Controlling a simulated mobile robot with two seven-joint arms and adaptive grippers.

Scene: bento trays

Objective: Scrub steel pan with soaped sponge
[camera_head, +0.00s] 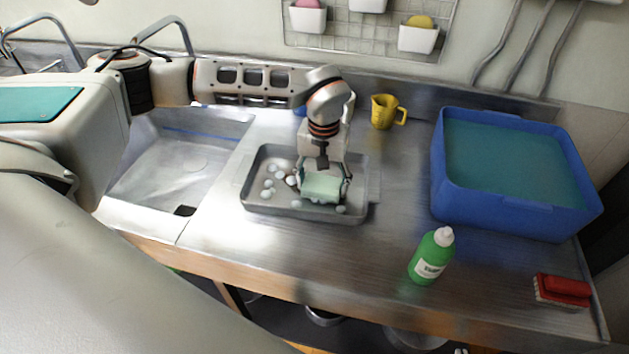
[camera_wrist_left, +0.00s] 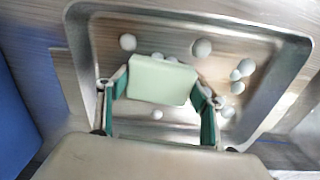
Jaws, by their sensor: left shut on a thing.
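The steel pan (camera_head: 258,163) is a shallow rectangular tray on the counter right of the sink. It also shows in the left wrist view (camera_wrist_left: 95,30). Several white suds blobs lie in it, mostly in its left part in the head view. My left gripper (camera_head: 323,192) is over the pan's right half, pointing down, shut on a pale green sponge (camera_head: 322,187). In the left wrist view the sponge (camera_wrist_left: 162,80) sits between the fingertips, low in the pan. I cannot tell whether it touches the pan floor. My right gripper is not in view.
A sink (camera_head: 125,200) lies left of the pan. A yellow measuring jug (camera_head: 383,111) stands behind. A blue bin (camera_head: 512,217) with teal contents is at right. A green bottle (camera_head: 430,258) and red brush (camera_head: 563,289) stand near the front edge. Counter between pan and bin is clear.

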